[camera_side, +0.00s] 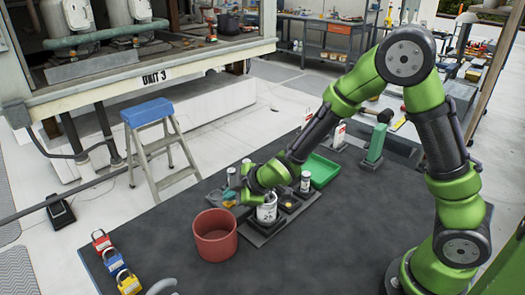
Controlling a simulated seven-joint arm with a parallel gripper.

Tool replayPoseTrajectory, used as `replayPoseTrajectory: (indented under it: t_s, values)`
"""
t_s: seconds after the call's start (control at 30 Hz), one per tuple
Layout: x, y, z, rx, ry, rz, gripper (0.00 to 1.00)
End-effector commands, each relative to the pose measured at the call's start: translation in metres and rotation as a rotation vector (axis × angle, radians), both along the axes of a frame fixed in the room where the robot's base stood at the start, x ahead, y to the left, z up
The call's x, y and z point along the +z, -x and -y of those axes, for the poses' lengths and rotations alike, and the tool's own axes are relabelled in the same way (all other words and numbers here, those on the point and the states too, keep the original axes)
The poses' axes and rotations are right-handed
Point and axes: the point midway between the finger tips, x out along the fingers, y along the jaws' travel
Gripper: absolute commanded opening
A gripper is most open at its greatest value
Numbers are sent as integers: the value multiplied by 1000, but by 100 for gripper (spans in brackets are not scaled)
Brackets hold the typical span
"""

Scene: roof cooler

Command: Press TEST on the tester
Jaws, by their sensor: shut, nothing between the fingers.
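My gripper (244,197) is low over the dark mat, just left of a white labelled can (267,209). Its fingers are small and partly hidden in this view, and they hold nothing. No TEST button or lettering is readable in this view.
A red bucket (215,236) stands in front of my gripper. A green tray (323,170) and a green upright device (377,142) are to the right. Red (101,241), blue (113,260) and yellow (128,282) padlocks lie front left. The mat's front middle is clear.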

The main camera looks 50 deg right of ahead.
Motion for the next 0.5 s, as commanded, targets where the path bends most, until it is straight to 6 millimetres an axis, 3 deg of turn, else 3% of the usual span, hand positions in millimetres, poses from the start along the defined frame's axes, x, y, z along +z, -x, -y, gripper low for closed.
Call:
replayPoseTrajectory:
  t_s: [0.5]
  values:
    - [-6,0,0,-1,1,-1,0]
